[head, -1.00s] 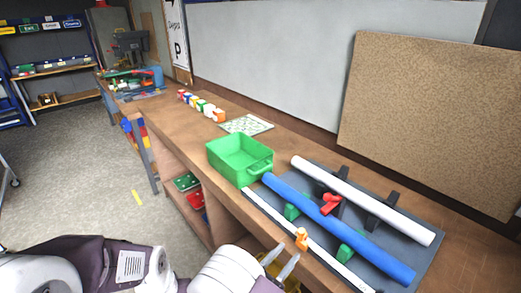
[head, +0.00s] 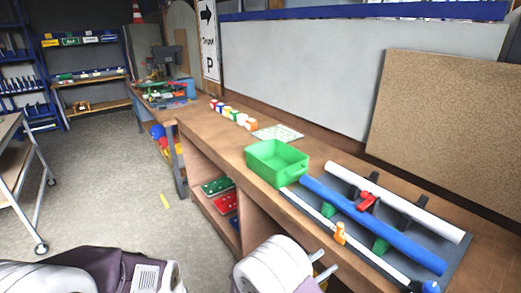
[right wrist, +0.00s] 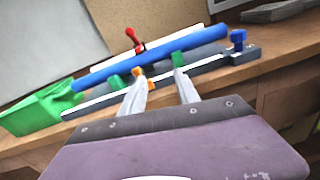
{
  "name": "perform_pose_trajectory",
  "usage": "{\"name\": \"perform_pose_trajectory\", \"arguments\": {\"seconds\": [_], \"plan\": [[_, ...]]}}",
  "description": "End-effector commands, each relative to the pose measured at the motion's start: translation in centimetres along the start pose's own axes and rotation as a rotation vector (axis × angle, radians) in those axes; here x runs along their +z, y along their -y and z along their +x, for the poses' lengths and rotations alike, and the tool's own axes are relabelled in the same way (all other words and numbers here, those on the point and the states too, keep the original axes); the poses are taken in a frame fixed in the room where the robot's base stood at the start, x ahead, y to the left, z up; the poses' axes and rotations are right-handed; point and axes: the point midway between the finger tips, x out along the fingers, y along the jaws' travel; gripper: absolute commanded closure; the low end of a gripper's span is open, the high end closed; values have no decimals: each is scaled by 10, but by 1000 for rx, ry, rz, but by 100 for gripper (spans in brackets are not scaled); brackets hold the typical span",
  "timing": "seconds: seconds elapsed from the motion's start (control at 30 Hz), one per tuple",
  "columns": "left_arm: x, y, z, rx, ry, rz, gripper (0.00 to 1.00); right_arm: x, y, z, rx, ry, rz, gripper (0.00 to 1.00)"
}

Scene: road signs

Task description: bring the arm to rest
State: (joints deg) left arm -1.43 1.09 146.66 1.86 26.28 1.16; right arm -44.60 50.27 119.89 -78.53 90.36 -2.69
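My right gripper (head: 322,268) is at the bottom of the head view, in front of the bench edge. In the right wrist view its two fingers (right wrist: 160,88) stand apart with nothing held between them. An orange clip (head: 339,233) on the white-and-black rail lies just beyond the fingertips and also shows in the right wrist view (right wrist: 138,72). My left arm shows at the lower left of the head view, but its gripper is out of view.
The bench carries a green bin (head: 262,168), a blue tube (head: 375,225) and a white tube (head: 400,205) on a grey rack, a patterned sheet (head: 278,133) and several coloured cubes (head: 240,118). A cart (head: 22,170) stands at the left. The floor (head: 105,190) between is mostly clear.

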Motion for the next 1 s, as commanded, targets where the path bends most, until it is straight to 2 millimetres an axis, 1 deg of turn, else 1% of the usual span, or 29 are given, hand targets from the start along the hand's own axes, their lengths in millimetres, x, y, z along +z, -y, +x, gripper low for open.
{"name": "perform_pose_trajectory", "arguments": {"seconds": [0.03,0.07,0.17,0.27,0.33,0.37,0.4,0.43,0.47,0.5,0.53,0.57,0.6,0.67,0.7,0.73,0.8,0.87,0.9,1.0], "plan": [[0,0,0,0,0,0,100,10,7,11,-47,-1,27,62],[0,0,0,0,0,0,100,16,13,18,-77,-1,42,62],[0,0,0,0,0,0,100,33,41,40,-212,-18,101,62],[0,0,0,0,0,0,100,46,82,58,-388,-61,179,62],[0,0,0,0,0,0,100,50,120,64,-547,-116,260,62],[0,0,0,0,0,0,100,50,139,64,-627,-147,306,62],[0,0,0,0,0,0,100,47,166,60,-751,-201,385,62],[0,0,0,0,0,0,100,42,186,52,-854,-251,461,62],[0,0,0,0,0,0,100,34,204,41,-964,-306,552,62],[0,0,0,0,0,0,100,21,220,20,-1111,-389,698,62],[0,0,0,0,0,0,100,10,224,3,-1209,-450,816,62],[0,0,0,0,0,0,100,0,223,-12,-1292,-507,932,62],[0,0,0,0,0,0,100,-12,213,-30,-1382,-574,1077,62],[0,0,0,0,0,0,100,-26,192,-50,-1475,-660,1269,62],[0,0,0,0,0,0,100,-33,176,-60,-1517,-707,1368,62],[0,0,0,0,0,0,100,-38,166,-65,-1546,-733,1432,62],[0,0,0,0,0,0,100,-46,145,-70,-1589,-768,1556,62],[0,0,0,0,0,0,100,-47,131,-67,-1592,-789,1631,62],[0,0,0,0,0,0,100,-47,126,-64,-1584,-799,1656,62],[0,0,0,0,0,0,100,-47,123,-62,-1573,-806,1671,62]]}}
